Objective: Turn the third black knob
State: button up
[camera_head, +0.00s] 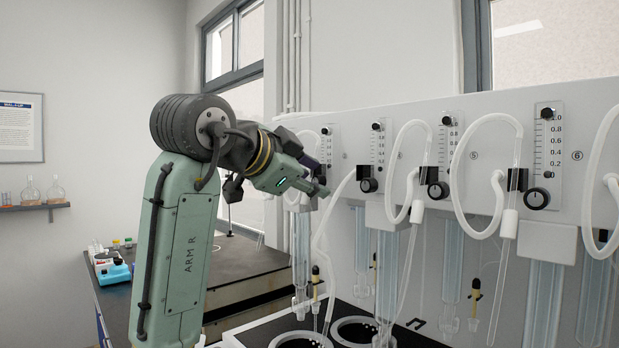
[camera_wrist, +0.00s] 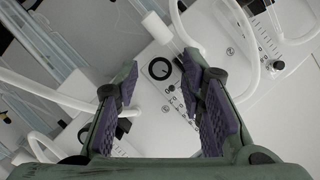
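My gripper (camera_head: 316,186) is at the left part of the white distiller panel (camera_head: 500,110), in front of a flow gauge (camera_head: 326,145). In the wrist view my gripper (camera_wrist: 165,115) is open, with two purple-padded fingers spread apart and nothing between the pads. A round black knob (camera_wrist: 160,68) on the white panel shows ahead, between the fingertips and apart from them. In the head view my gripper hides the area below that gauge, where no knob shows. Further right are black knobs under the other gauges: one (camera_head: 369,185), another (camera_head: 438,190) and another (camera_head: 537,198).
White looped hoses (camera_head: 471,150) hang in front of the panel, and one hose (camera_wrist: 60,93) runs near the left finger. Glass tubes (camera_head: 543,300) hang below. A dark bench (camera_head: 235,262) with a blue device (camera_head: 117,271) stands at the left.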

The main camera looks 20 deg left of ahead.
grip_shut()
jog(key=shift+s+d+f+m+t+y+b, duration=0.1)
jog(key=shift+m+t+y+b, duration=0.25)
jog(key=shift+m, duration=0.5)
jog(key=shift+f+m+t+y+b, duration=0.15)
jog(key=shift+m+t+b, duration=0.35)
jog(key=shift+m, duration=0.35)
jog(key=shift+o, duration=0.7)
grip_release()
jog(key=shift+r, duration=0.1)
jog(key=v, duration=1.2)
